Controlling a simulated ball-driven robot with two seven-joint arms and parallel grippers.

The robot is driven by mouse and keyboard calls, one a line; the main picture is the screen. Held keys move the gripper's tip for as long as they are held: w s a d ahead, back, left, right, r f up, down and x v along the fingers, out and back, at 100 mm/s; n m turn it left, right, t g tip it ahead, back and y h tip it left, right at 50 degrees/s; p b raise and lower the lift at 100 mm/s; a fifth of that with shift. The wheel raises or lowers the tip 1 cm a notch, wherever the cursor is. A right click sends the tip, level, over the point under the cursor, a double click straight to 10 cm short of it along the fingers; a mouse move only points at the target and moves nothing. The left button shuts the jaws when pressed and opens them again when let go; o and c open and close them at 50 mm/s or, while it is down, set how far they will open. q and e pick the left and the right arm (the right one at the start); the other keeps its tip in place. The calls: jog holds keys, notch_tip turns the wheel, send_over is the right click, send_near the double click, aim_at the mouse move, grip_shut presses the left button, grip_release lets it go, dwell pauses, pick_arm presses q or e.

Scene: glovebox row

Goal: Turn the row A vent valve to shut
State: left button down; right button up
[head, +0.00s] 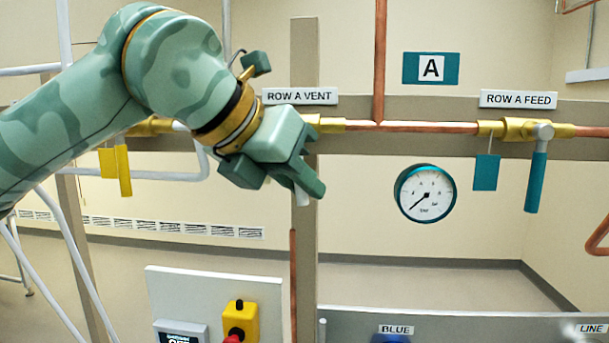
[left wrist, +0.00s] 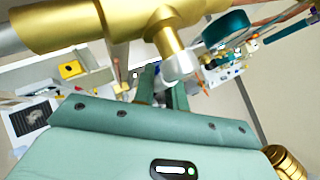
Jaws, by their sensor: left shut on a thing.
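The row A vent valve's brass body (head: 328,124) sits on the copper pipe beside the ROW A VENT label (head: 300,97). My left gripper (head: 306,186) is in front of it, fingers pointing down and right, and covers most of the valve. The jaws are shut on the valve's handle; a pale end (head: 301,197) shows by the fingers. In the left wrist view the brass body (left wrist: 75,22) and its grey hub (left wrist: 180,66) are just above the fingers (left wrist: 163,92). The handle is mostly hidden, so its exact angle cannot be told. My right gripper is not in view.
The ROW A FEED valve (head: 520,128) has a teal handle (head: 536,182) hanging down. A gauge (head: 426,193) hangs below the pipe. A yellow handle (head: 123,170) hangs at left. A panel (head: 215,290) with a yellow switch box (head: 240,320) stands below. Space right of my gripper is clear.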

pick_arm(q)
jog(key=shift+w+a+f+m+y, duration=0.1)
jog(key=shift+a+m+y, duration=0.25)
jog(key=shift+y, duration=0.25)
jog(key=shift+a, duration=0.1)
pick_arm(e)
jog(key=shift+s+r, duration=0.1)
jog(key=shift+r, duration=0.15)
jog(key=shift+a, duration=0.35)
pick_arm(q)
jog(key=c, duration=1.4)
grip_release()
jog(key=shift+c, duration=0.2)
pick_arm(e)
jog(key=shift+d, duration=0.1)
